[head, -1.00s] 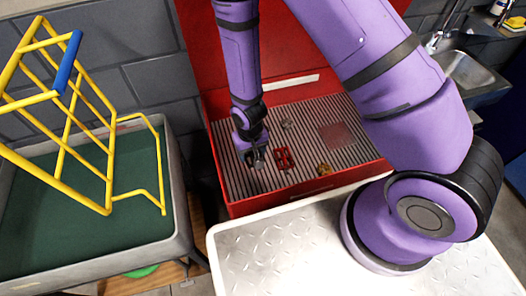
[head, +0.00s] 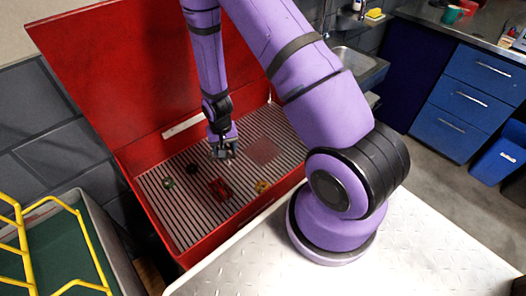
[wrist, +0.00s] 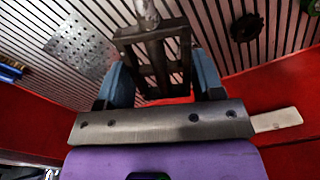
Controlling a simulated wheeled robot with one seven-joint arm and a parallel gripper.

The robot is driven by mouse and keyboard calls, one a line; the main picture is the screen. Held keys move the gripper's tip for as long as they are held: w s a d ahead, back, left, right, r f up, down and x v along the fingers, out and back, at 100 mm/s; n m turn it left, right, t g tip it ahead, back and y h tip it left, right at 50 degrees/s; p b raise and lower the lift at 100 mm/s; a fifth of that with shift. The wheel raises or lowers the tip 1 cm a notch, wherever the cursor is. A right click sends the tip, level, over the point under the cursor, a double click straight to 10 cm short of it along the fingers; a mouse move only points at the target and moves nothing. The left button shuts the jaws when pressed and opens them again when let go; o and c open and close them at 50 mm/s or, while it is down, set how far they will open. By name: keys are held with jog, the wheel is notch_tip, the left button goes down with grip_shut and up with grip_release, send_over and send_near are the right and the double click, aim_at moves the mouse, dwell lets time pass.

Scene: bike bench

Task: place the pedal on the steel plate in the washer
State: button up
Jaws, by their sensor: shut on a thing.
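My gripper (head: 226,154) is shut on a dark grey metal pedal (wrist: 155,62), which shows between the blue-grey fingers (wrist: 163,85) in the wrist view. The pedal is an open frame with a spindle stub pointing away. My gripper holds it above the slatted grate. The steel plate (head: 263,151), flat and perforated, lies on the grate just right of my gripper in the head view. It also shows at the upper left of the wrist view (wrist: 80,45), bare. The washer (head: 92,75) is a red bin with a raised lid.
On the grate lie a red part (head: 220,189), a dark round part (head: 192,170), a greenish part (head: 168,183) and a yellowish part (head: 262,186). A yellow rack (head: 90,240) stands at left. A sink (head: 355,65) is behind right.

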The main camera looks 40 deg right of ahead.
aim_at(263, 149)
jog(key=s+d+m, duration=0.1)
jog(key=d+m, duration=0.4)
jog(key=d, duration=1.1)
jog(key=shift+s+d+f, duration=0.15)
jog(key=shift+f, duration=2.3)
jog(key=shift+s+d+f, duration=0.1)
jog(key=shift+d+f, duration=0.05)
jog(key=shift+f, duration=2.25)
jog(key=shift+f, duration=0.1)
jog(key=o, duration=1)
